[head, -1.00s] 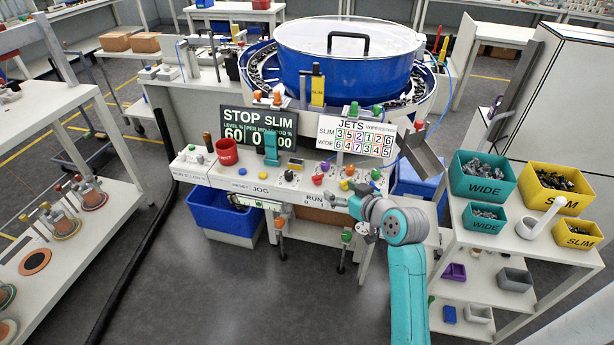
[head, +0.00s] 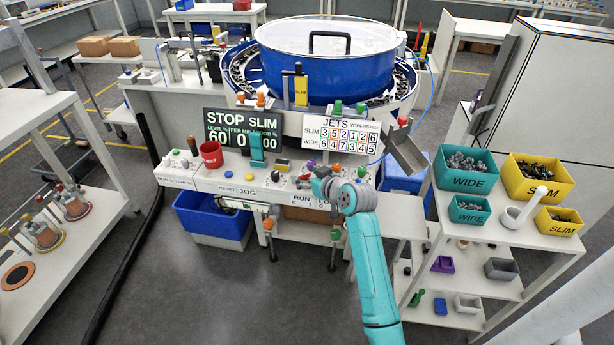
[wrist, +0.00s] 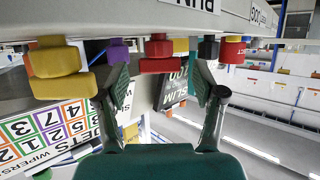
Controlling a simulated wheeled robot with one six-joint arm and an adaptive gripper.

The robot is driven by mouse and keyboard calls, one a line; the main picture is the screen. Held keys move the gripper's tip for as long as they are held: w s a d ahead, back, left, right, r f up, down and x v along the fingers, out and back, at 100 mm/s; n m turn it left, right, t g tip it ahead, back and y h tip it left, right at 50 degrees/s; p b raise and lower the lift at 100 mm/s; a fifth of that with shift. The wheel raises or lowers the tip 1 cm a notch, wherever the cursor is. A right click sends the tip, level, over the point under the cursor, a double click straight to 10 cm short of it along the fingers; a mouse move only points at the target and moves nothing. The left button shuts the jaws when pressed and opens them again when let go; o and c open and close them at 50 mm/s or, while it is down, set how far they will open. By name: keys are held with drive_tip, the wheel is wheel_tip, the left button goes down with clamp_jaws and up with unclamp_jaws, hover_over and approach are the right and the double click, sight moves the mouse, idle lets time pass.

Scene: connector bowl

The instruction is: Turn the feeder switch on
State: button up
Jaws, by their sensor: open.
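The feeder's control panel (head: 215,183) runs across the front of the white bench, with several coloured knobs and buttons on it. I cannot tell by any readable label which control is the feeder switch. The display (head: 225,130) reads STOP SLIM. My gripper (head: 310,180) is at the panel's right part, near the RUN label. In the wrist view, which is upside down, my gripper (wrist: 160,85) is open and empty. A red knob (wrist: 159,56) shows between and beyond its fingers. A large yellow knob (wrist: 58,70) is beside the left finger; I cannot tell whether they touch.
The blue lidded bowl (head: 325,70) stands behind the panel. A metal chute (head: 405,150) and a shelf with teal and yellow bins (head: 465,183) are at the right.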

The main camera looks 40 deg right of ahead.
drive_tip(key=shift+w, duration=0.1)
drive_tip(key=c, duration=1.1)
drive_tip(key=shift+c, duration=0.2)
drive_tip(key=shift+a+h, duration=0.1)
drive_tip(key=shift+h, duration=0.3)
drive_tip(key=m+h, duration=0.1)
drive_tip(key=m+g+h, duration=0.1)
drive_tip(key=m+h, duration=0.1)
drive_tip(key=shift+w+a+m, duration=0.1)
drive_tip(key=shift+a+m, duration=0.2)
drive_tip(key=m+g+h, duration=0.1)
drive_tip(key=m, duration=0.1)
drive_tip(key=m+g+h, duration=0.1)
drive_tip(key=h, duration=0.1)
drive_tip(key=m+g+h, duration=0.2)
drive_tip(key=shift+w+a+m, duration=0.2)
drive_tip(key=shift+w+m, duration=0.1)
drive_tip(key=m+g+h, duration=0.2)
drive_tip(key=m+g, duration=0.2)
drive_tip(key=g, duration=0.1)
drive_tip(key=shift+w+a+m+h, duration=0.1)
drive_tip(key=shift+w+m+h, duration=0.2)
drive_tip(key=shift+h, duration=0.1)
drive_tip(key=shift+w+m+g, duration=0.1)
drive_tip(key=shift+m+g, duration=1.9)
drive_tip(key=shift+g, duration=0.4)
drive_tip(key=shift+f, duration=0.1)
